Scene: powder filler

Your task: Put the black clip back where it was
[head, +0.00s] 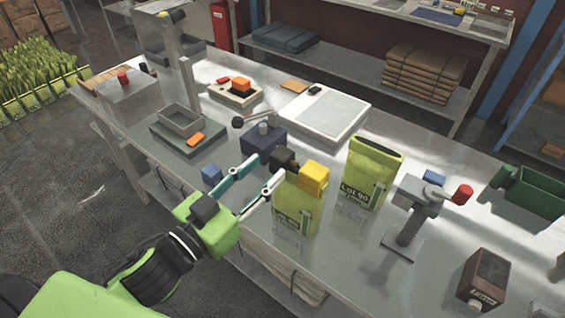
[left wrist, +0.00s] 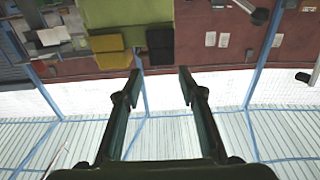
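The black clip (head: 284,157) sits at the top of the front green bag (head: 296,212), beside a yellow clip (head: 314,176). In the left wrist view the black clip (left wrist: 160,46) and the yellow clip (left wrist: 109,46) are side by side at the edge of the green bag (left wrist: 130,14). My left gripper (head: 271,164) is open and empty, its fingers pointing at the black clip. In the left wrist view, the clip shows just beyond the gap between the fingertips (left wrist: 161,74), with no visible grip on it. My right gripper is not in view.
A second green bag (head: 372,172) stands behind and right. A dark blue block (head: 262,139) is close behind the fingers, and a small blue cube (head: 211,174) lies left. A grey stand with a red knob (head: 408,232), a white scale (head: 325,116) and a green bin (head: 530,194) share the table.

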